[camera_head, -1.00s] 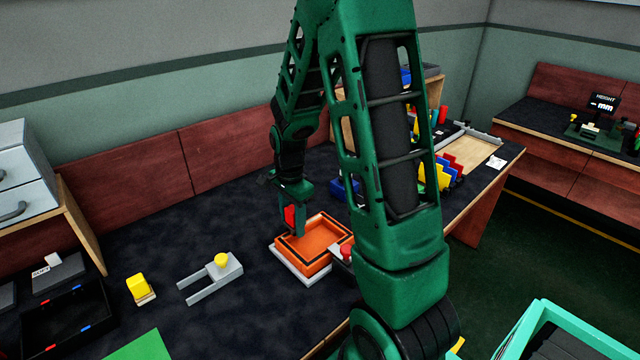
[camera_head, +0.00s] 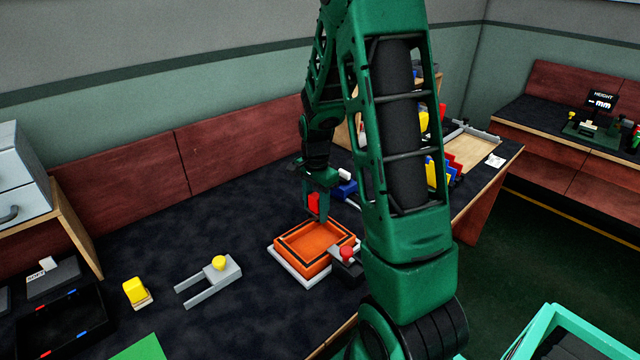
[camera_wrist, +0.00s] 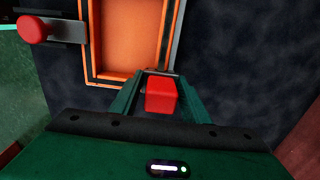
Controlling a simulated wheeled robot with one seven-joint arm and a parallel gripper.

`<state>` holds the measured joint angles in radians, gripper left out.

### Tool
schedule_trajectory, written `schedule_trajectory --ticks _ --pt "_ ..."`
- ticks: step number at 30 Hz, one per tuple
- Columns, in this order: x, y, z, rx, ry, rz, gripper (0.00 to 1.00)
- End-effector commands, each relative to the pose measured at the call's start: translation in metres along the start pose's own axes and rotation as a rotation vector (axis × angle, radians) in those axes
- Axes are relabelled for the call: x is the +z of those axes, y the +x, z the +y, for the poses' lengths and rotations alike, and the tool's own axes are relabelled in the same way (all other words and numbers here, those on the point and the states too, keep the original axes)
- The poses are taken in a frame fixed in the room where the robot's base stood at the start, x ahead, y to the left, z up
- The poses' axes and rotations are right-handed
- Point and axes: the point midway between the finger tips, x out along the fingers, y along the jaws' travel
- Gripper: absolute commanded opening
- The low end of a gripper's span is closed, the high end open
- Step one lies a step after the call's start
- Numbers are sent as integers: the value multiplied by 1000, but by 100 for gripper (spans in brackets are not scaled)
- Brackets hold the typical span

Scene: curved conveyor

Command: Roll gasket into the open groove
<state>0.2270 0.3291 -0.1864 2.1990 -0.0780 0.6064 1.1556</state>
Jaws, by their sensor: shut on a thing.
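An orange tray-like housing (camera_head: 283,251) sits on a pale base plate on the dark bench, with a dark line along its rim. In the wrist view the housing (camera_wrist: 128,40) shows the dark line near its edge. My gripper (camera_head: 320,208) is at the housing's far right corner. It is shut on a red-handled tool (camera_head: 313,203), whose red block (camera_wrist: 161,95) shows between the fingers in the wrist view. The tool's lower end is at the rim; whether it touches the groove cannot be told.
A red knob (camera_head: 347,253) on a dark block stands at the housing's right side, also in the wrist view (camera_wrist: 33,29). A grey forked fixture with a yellow knob (camera_head: 219,262) and a yellow block (camera_head: 134,290) lie left. Coloured racks stand behind my arm.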

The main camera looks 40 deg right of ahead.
Motion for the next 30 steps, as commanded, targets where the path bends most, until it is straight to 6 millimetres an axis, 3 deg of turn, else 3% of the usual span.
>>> schedule_trajectory --ticks 7,9,30 --pt "-12 -4 -2 -2 -9 0 21" --pt "-12 -21 -3 -6 -9 2 21" --pt "-13 -78 -1 -1 -6 0 21"
